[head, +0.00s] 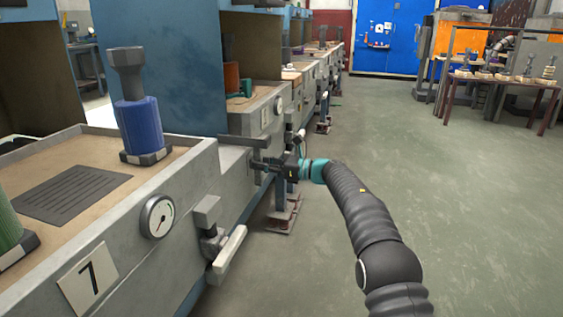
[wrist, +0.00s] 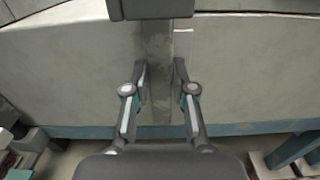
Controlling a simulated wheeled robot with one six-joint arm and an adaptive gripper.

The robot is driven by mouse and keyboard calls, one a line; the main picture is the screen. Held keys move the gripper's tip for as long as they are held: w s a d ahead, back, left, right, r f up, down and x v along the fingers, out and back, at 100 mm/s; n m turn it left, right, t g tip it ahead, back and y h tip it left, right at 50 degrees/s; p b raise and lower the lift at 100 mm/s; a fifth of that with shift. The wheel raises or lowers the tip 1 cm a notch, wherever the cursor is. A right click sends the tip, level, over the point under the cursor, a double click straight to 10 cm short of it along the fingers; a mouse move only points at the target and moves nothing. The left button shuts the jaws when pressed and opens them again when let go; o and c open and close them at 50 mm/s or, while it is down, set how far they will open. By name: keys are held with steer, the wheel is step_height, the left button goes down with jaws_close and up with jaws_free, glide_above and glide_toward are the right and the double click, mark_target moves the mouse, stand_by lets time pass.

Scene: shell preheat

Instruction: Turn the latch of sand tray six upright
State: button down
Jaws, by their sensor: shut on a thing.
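The handle runs up and down the picture, square to the tray's lower edge, below a dark block (wrist: 150,9). In the head view the gripper hides the handle.
Tray 7 (head: 185,175) stands nearest, with a gauge (head: 160,216) and its own latch, whose pale handle (head: 228,250) slants out from the front. A blue and grey piece (head: 139,120) stands on it. More trays line up beyond.

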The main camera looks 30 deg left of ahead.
steer(key=shift+s+a, duration=0.2)
steer(key=shift+a, duration=0.05)
steer(key=c, duration=1.1)
jaws_free()
steer(key=shift+o, duration=0.7)
steer(key=shift+s+a+f, duration=0.1)
steer(key=shift+s, duration=0.1)
steer(key=shift+w+d, duration=0.25)
steer(key=v, duration=1.2)
steer(key=shift+a, duration=0.1)
